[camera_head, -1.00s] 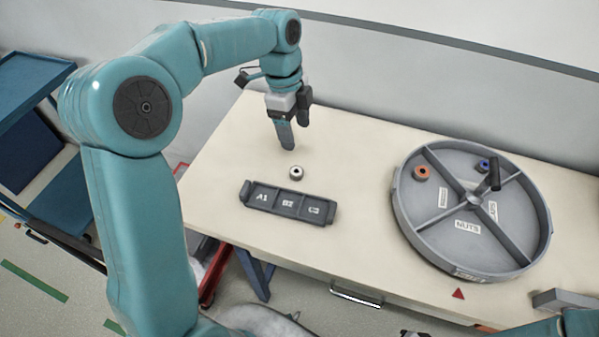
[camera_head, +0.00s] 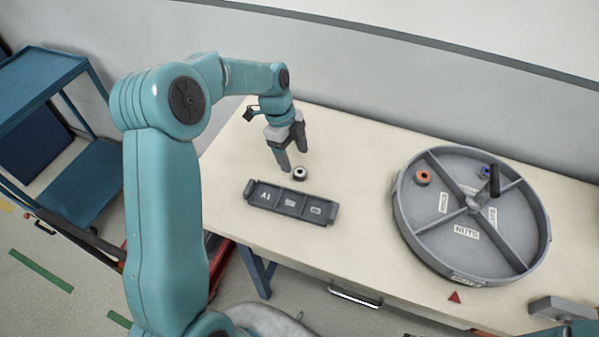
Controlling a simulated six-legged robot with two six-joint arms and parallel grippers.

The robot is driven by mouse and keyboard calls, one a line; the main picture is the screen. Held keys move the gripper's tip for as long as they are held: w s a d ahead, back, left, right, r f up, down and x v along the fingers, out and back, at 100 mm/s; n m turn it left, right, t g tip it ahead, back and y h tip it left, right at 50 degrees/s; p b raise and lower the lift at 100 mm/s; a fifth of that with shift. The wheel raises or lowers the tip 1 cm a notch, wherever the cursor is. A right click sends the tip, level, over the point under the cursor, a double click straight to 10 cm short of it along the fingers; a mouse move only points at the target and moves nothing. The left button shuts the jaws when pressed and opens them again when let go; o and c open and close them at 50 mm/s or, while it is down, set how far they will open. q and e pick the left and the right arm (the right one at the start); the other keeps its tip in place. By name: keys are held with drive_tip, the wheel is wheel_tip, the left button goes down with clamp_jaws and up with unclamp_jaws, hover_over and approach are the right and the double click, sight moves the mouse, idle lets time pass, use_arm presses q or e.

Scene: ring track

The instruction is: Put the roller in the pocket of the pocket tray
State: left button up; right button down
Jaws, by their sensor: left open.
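The roller (camera_head: 300,173), a small pale ring with a dark centre, stands on the table just behind the pocket tray. The dark grey pocket tray (camera_head: 291,203) has three labelled pockets in a row, and all look empty. My left gripper (camera_head: 293,160) points down with its fingers apart, close above and behind the roller. I cannot tell whether a finger touches the roller. My right gripper is not in view.
A round grey ring tray (camera_head: 407,222) with dividers and a black handle (camera_head: 494,180) stands at the right. It holds an orange-topped part (camera_head: 423,177) and a blue one (camera_head: 485,171). A grey block (camera_head: 562,308) lies at the front right. A blue cart (camera_head: 45,85) stands left.

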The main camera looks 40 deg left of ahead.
sight(300, 172)
use_arm(q)
drive_tip(key=p+x, duration=0.1)
drive_tip(key=x, duration=0.4)
drive_tip(key=shift+f, duration=0.2)
drive_tip(key=c, duration=1.3)
drive_tip(key=shift+w, duration=0.1)
drive_tip(key=shift+r, duration=0.15)
